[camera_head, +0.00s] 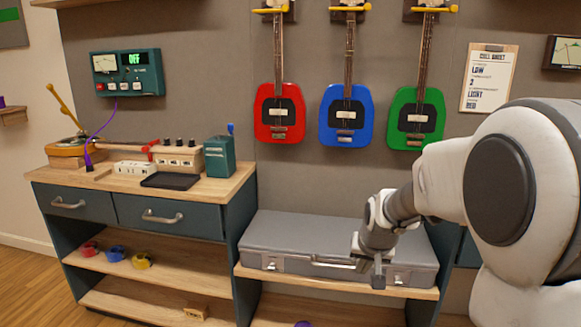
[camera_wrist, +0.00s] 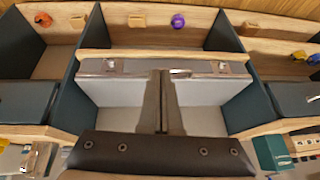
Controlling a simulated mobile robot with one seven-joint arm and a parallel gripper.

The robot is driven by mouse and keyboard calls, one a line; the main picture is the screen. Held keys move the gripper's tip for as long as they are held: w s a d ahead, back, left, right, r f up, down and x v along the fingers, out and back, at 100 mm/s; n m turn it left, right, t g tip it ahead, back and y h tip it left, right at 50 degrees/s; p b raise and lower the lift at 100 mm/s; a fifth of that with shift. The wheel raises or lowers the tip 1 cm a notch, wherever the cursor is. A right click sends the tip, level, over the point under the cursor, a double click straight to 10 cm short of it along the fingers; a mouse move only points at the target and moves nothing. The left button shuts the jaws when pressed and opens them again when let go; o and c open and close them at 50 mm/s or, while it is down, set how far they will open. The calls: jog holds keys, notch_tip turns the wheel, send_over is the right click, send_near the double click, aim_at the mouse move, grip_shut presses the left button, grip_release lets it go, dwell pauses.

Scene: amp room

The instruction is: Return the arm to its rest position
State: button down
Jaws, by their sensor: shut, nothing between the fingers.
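My gripper (camera_head: 379,278) is shut and empty at the front of the grey case (camera_head: 300,238), near its right latch. The case lies closed on the low wooden shelf. In the wrist view my gripper (camera_wrist: 164,76) shows as two dark fingers pressed together in front of the case (camera_wrist: 208,92). I cannot tell whether the fingers touch the case. My arm comes in from the right side of the head view, bent down toward the shelf.
Red (camera_head: 281,113), blue (camera_head: 347,118) and green (camera_head: 416,118) guitars hang above the case. The workbench (camera_head: 110,187) at left holds a teal box (camera_head: 219,157), a black tray (camera_head: 170,180) and a power strip (camera_head: 133,168). Tape rolls (camera_head: 116,254) lie on a lower shelf.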

jog(key=s+a+r+n, duration=0.1)
jog(key=s+r, duration=0.3)
jog(key=s, duration=0.5)
jog(key=s+a+r+n+p, duration=0.1)
jog(key=s+r, duration=0.2)
jog(key=s, duration=0.7)
jog(key=s+a+r+n, duration=0.1)
jog(key=s+r, duration=0.3)
jog(key=s, duration=0.5)
notch_tip(320, 180, up, 25)
jog(key=p, duration=2.5)
jog(key=shift+d, duration=0.25)
jog(key=shift+r, duration=0.1)
